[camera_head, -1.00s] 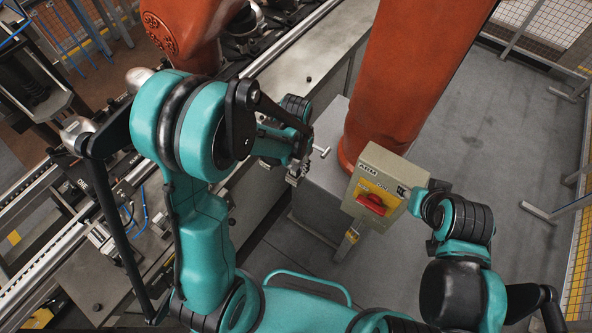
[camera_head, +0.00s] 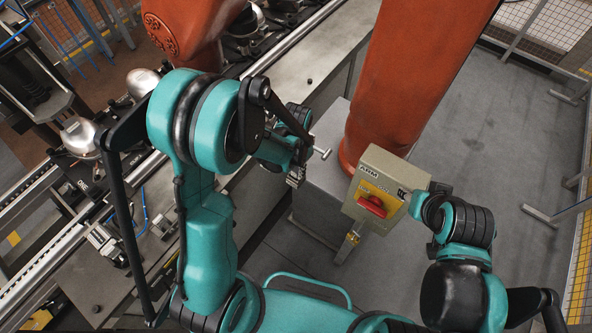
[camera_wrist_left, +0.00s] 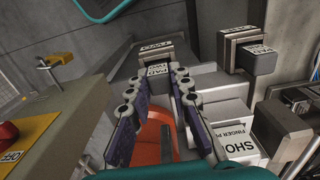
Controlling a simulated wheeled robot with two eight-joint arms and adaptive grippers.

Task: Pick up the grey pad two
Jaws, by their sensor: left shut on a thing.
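The grey pad two (camera_wrist_left: 158,69), a small grey block labelled "PAD TWO", shows between the fingertips in the left wrist view. My left gripper (camera_wrist_left: 155,80) has its two linked fingers with purple pads on either side of it and is shut on it. In the head view my left gripper (camera_head: 297,176) hangs beside the grey pedestal, small and partly covered by its own arm, and the pad cannot be made out there.
A switch box (camera_head: 380,190) with a red knob stands on a post right of my left gripper. An orange column (camera_head: 410,70) rises from the grey pedestal (camera_head: 325,172). Other labelled grey blocks (camera_wrist_left: 258,57) and a pale labelled block (camera_wrist_left: 232,128) sit close to my left fingers.

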